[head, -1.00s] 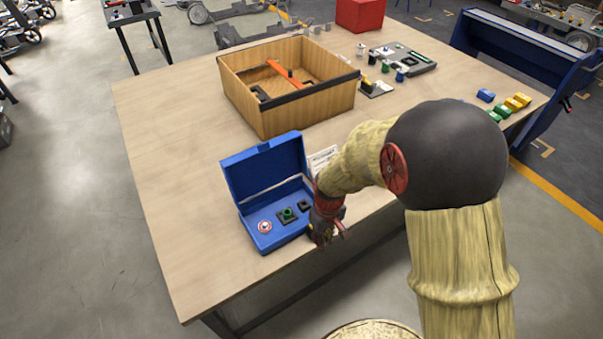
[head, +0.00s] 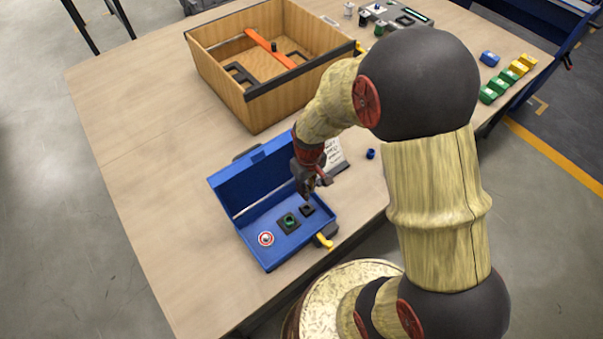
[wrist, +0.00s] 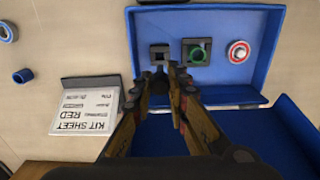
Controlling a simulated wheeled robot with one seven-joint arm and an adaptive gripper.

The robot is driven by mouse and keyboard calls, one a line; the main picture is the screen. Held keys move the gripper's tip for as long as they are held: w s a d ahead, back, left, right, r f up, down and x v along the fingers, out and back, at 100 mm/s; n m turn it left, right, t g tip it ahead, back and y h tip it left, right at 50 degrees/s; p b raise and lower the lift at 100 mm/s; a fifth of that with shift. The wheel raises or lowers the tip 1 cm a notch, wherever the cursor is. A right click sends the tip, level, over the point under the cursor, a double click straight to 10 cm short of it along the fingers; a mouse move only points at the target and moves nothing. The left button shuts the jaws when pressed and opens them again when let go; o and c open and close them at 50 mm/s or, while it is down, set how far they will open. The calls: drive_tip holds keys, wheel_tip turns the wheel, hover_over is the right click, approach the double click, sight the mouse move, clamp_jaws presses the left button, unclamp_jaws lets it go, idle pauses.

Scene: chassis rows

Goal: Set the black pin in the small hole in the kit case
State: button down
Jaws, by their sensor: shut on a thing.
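The blue kit case (head: 285,259) lies open near the table's front edge; its tray also shows in the wrist view (wrist: 222,76). In it are a small black square holder (head: 308,210), a green ring on a dark square (head: 289,223), and a red-and-white round piece (head: 265,239). The small black holder shows in the wrist view (wrist: 159,50) just beyond my fingertips. My gripper (head: 307,194) is above that holder, shut on the black pin. The pin is mostly hidden between the fingers, and I cannot tell whether its tip touches the hole.
A kit sheet stand (wrist: 88,108) stands beside the case. A small blue cylinder (head: 371,154) is on the table to the right. A wooden box (head: 225,95) with an orange bar stands behind. Green and yellow blocks (head: 508,78) are at the far right. The table's left is clear.

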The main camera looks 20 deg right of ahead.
drive_tip(key=shift+w+f, duration=0.1)
wheel_tip(320, 180, down, 6)
drive_tip(key=b, duration=0.4)
drive_tip(key=shift+b, duration=0.4)
idle(1.2)
drive_tip(key=shift+f, duration=0.35)
drive_tip(key=shift+f+b, duration=0.85)
drive_tip(key=shift+f, duration=0.5)
drive_tip(key=c, duration=1.7)
unclamp_jaws()
drive_tip(key=shift+o, duration=0.2)
wheel_tip(320, 180, up, 12)
drive_tip(key=shift+f, duration=0.1)
